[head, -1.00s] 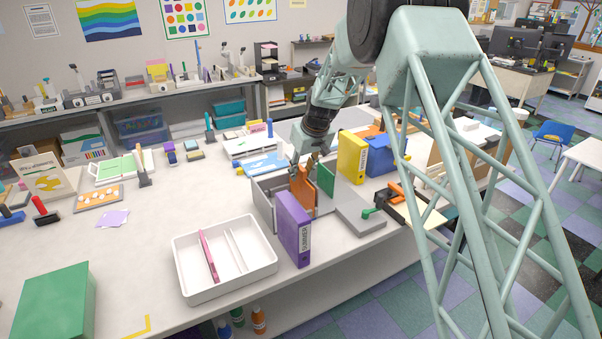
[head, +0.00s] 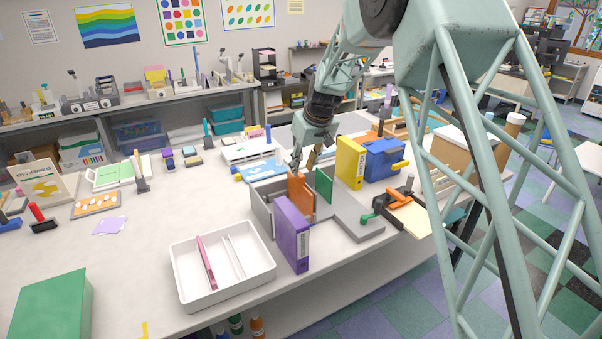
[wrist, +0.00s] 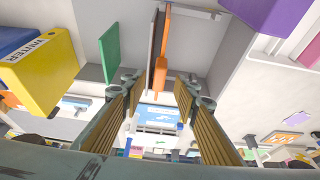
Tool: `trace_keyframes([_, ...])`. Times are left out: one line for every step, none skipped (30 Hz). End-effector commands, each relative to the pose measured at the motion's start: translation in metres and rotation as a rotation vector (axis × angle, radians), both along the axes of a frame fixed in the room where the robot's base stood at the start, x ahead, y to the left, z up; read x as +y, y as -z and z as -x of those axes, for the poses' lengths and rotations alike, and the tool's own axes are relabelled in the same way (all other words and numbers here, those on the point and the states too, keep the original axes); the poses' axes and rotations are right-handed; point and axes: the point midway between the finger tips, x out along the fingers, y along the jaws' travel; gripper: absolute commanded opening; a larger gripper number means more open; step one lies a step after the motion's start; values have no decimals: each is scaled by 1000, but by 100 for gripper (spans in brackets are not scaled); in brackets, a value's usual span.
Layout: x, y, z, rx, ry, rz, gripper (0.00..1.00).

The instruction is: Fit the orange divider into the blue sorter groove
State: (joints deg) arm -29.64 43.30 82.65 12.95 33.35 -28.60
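The orange divider (head: 298,194) stands upright in the grey sorter (head: 262,212), left of the green divider (head: 324,185). In the wrist view the orange divider (wrist: 162,50) is seen nearly edge-on, beside a thin dark panel (wrist: 152,48). My gripper (head: 303,166) is above the orange divider's top. In the wrist view my gripper (wrist: 160,88) is open, with visible gaps between its fingers and the divider's near end. I see no blue groove, and the divider's lower edge is hidden, so I cannot tell how it is seated.
A purple binder (head: 291,235) stands against the sorter's front left. A yellow binder (head: 350,163) and a blue box (head: 383,158) stand to its right. A white tray (head: 185,288) lies in front. The table left of the sorter has free room.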

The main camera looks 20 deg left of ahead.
Motion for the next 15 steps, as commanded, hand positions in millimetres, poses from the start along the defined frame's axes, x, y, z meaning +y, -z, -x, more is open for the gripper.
trace_keyframes([-2,-7,1,-2,0,-1,28])
trace_keyframes([-3,-11,2,-2,0,-1,28])
trace_keyframes([-4,-16,3,-3,0,-2,28])
trace_keyframes([-5,-19,4,-2,0,-1,28])
trace_keyframes([-6,-22,5,-2,0,-1,28])
trace_keyframes([-8,-25,6,-1,0,0,28])
trace_keyframes([-9,-28,7,-1,0,-1,28])
trace_keyframes([-9,-31,8,-1,0,-1,28])
trace_keyframes([-11,-34,9,-1,0,-1,28])
trace_keyframes([-11,-37,10,-1,0,0,28])
trace_keyframes([-12,-39,10,-1,0,0,28])
trace_keyframes([-12,-41,11,-1,0,0,28])
trace_keyframes([-13,-42,11,-1,0,0,28])
trace_keyframes([-13,-43,11,-1,0,0,28])
trace_keyframes([-14,-44,12,-1,0,-1,28])
